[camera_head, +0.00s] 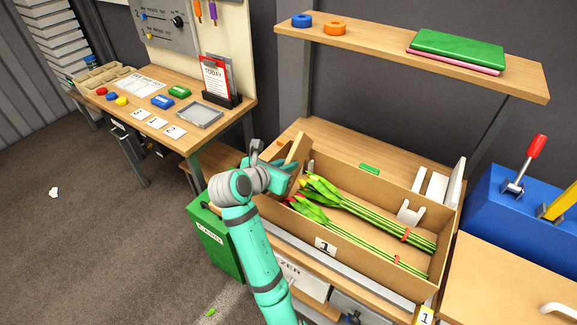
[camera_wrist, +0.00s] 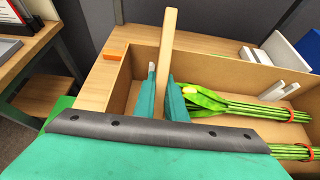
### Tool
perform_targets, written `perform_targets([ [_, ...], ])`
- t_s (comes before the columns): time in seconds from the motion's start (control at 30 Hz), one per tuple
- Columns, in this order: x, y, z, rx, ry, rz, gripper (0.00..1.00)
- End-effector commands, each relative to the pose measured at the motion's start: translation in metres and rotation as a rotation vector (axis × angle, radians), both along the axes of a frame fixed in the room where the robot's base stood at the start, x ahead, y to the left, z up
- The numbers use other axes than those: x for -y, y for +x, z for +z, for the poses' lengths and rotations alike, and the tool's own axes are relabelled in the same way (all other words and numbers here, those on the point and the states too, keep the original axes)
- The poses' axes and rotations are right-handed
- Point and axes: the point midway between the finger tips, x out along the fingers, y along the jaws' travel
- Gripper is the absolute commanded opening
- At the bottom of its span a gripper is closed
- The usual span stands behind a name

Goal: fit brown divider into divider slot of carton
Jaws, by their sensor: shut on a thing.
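The brown divider (camera_head: 299,150) is a flat board held upright at the left end of the carton; in the wrist view it shows edge-on (camera_wrist: 168,42). My gripper (camera_head: 291,178) is shut on it, with one teal finger on each side in the wrist view (camera_wrist: 159,98). The open brown carton (camera_head: 300,207) stands on the bench with a label "1" on its front. A white notched piece (camera_head: 410,213) stands inside at the right, and a small white piece (camera_head: 311,166) shows near the divider. Which is the divider slot, and whether the divider's lower edge is seated, I cannot tell.
Two tulip bunches (camera_head: 385,222) with red bands lie in the carton, flower heads close to my gripper. White panels (camera_head: 436,188) stand at its right end. A shelf (camera_head: 400,55) hangs behind. A green bin (camera_head: 213,240) stands at the left.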

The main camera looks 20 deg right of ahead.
Motion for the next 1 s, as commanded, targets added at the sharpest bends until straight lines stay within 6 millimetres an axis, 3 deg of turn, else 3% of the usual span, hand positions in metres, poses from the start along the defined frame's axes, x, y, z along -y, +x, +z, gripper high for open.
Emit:
perform_targets([
  [0.03,0.003,-0.001,-0.013,-0.021,0.010,-0.005,0.00],
  [0.2,0.002,-0.001,-0.014,-0.022,0.011,-0.005,0.00],
  [0.23,0.002,-0.001,-0.014,-0.023,0.011,-0.004,0.19],
  [0.3,0.002,-0.001,-0.013,-0.021,0.010,-0.003,0.31],
  [0.67,-0.003,-0.002,-0.006,-0.011,0.004,0.002,0.31],
  [1.0,-0.043,-0.031,0.023,-0.005,0.003,0.005,0.31],
])
